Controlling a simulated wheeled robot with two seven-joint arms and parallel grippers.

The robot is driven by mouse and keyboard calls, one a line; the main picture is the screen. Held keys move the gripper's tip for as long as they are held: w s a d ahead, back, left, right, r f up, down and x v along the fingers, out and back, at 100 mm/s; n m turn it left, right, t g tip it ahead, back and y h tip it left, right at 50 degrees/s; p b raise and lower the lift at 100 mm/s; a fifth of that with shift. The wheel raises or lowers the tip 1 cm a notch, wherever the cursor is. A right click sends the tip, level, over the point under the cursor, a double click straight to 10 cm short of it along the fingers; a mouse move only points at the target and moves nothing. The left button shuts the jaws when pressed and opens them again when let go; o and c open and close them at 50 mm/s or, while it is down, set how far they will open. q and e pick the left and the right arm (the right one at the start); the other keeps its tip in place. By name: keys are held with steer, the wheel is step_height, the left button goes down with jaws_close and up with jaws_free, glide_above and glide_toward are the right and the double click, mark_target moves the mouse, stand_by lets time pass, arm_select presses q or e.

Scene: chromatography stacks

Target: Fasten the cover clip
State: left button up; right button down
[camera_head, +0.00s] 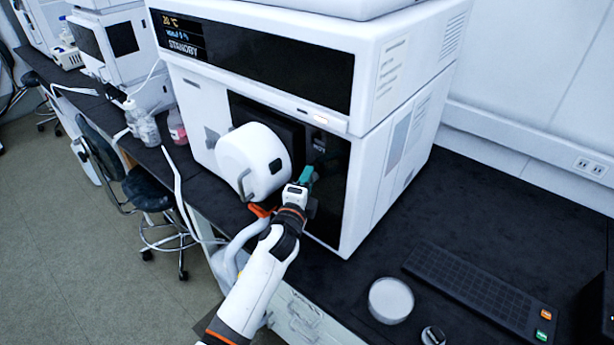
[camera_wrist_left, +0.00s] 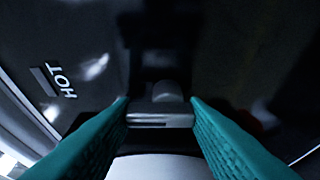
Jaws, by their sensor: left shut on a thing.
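The cover clip (camera_wrist_left: 160,117) is a small grey metal piece in the left wrist view, between the two teal fingers of my left gripper. The left gripper (camera_head: 306,176) is shut on it, at the dark front panel of the white instrument (camera_head: 347,195). In the head view the gripper hides the clip. A round white cover (camera_head: 247,158) stands out from the instrument's front, left of the gripper. I cannot tell whether the clip is latched. My right gripper is in neither view.
A "HOT" label (camera_wrist_left: 59,80) is on the dark panel beside the gripper. A round white-topped dish (camera_head: 391,299) and a dark keypad strip (camera_head: 478,290) lie on the black bench at the right. Bottles (camera_head: 147,129) and a stool (camera_head: 147,188) are at the left.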

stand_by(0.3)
arm_select(q)
steer(key=o, duration=1)
steer(key=shift+a, duration=0.1)
steer(key=b+v, duration=0.1)
steer(key=v, duration=1.1)
